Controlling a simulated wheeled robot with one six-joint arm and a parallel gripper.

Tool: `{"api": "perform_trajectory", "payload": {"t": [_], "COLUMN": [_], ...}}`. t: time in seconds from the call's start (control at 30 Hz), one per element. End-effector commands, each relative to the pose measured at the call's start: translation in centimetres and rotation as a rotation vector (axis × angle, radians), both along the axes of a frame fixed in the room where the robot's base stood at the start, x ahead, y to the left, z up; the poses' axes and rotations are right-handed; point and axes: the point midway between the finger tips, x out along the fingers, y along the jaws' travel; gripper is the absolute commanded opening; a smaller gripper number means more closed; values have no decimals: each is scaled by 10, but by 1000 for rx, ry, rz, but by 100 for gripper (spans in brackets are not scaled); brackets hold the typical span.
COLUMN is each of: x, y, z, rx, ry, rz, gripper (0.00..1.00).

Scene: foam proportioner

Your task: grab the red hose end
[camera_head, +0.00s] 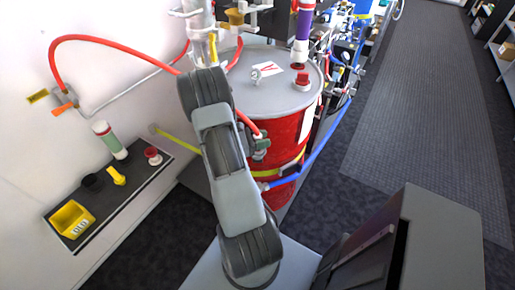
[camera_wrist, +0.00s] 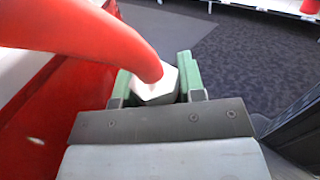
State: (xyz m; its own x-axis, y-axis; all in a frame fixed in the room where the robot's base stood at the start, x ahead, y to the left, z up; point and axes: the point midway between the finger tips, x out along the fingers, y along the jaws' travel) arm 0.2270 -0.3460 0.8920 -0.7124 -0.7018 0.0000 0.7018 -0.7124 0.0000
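The red hose (camera_head: 246,122) comes down in front of the red drum, and its end is at my gripper (camera_head: 261,147). In the wrist view the thick red hose (camera_wrist: 75,28) crosses from the upper left and ends in a white hexagonal fitting (camera_wrist: 154,88). This fitting sits between the two green fingers of my gripper (camera_wrist: 157,84). It fills the space between them, and the fingers look shut on it. My arm hides part of the hose in the head view.
The red drum (camera_head: 284,135) with a grey lid (camera_head: 262,97) stands close beside my gripper. A blue hose (camera_head: 318,150) and a yellow hose (camera_head: 180,140) run near it. A dark shelf (camera_head: 142,183) with small parts is at left. Carpet at right is clear.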

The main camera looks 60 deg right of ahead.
Motion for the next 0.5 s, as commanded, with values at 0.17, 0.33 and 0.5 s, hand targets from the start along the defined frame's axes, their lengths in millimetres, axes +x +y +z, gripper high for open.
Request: {"api": "perform_trajectory", "payload": {"t": [0.17,0.33,0.5], "x": [0,0,0], "y": [0,0,0], "z": [0,1,1], "rx": [0,-1,-1], "ry": [0,0,0], "rz": [0,0,0], "gripper": [12,3,3]}}
